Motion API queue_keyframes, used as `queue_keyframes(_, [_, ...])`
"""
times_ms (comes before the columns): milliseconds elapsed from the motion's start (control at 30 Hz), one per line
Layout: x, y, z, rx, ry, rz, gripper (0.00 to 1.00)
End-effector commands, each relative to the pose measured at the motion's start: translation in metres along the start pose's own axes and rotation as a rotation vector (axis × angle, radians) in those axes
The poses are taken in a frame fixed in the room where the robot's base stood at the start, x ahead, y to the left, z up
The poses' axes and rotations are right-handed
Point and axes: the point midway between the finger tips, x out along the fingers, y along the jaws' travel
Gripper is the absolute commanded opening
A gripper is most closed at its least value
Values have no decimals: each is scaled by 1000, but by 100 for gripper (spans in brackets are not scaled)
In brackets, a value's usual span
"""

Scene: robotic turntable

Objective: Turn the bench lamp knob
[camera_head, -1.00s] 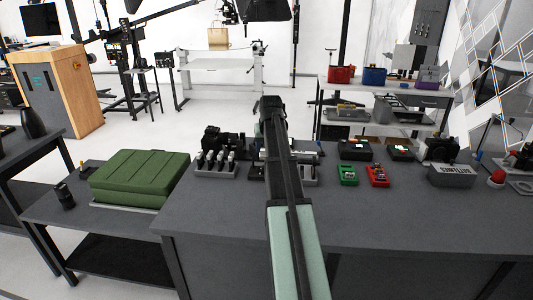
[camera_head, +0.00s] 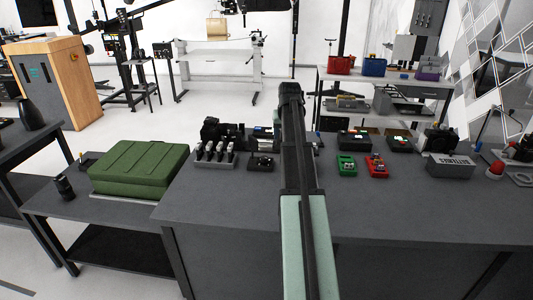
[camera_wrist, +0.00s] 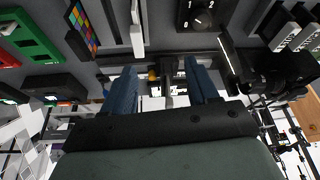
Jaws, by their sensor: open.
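A small black box with a round dial (camera_wrist: 200,19) and white numerals shows at the top of the wrist view. It looks like the lamp knob, and its pointer setting is too small to read surely. In the head view the same black box (camera_head: 262,163) lies on the dark bench, just left of my arm. My gripper (camera_wrist: 163,80) is open, with two blue fingers spread and nothing between them. The dial lies beyond the fingertips and is not touched. In the head view my arm hides the fingers.
A grey marker rack (camera_head: 214,156) stands left of the dial box. A green tray (camera_head: 347,166), a red tray (camera_head: 377,167) and a grey battery bin (camera_head: 450,166) stand to the right. A green case (camera_head: 139,170) lies on the lower left table. The bench front is clear.

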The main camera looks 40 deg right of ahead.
Motion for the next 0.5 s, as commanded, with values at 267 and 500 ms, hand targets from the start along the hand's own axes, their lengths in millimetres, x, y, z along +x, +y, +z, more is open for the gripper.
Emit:
queue_keyframes(267, [21,26,-47,-42,-80,-114,59])
queue_keyframes(500, [25,18,-58,-268,-125,-217,59])
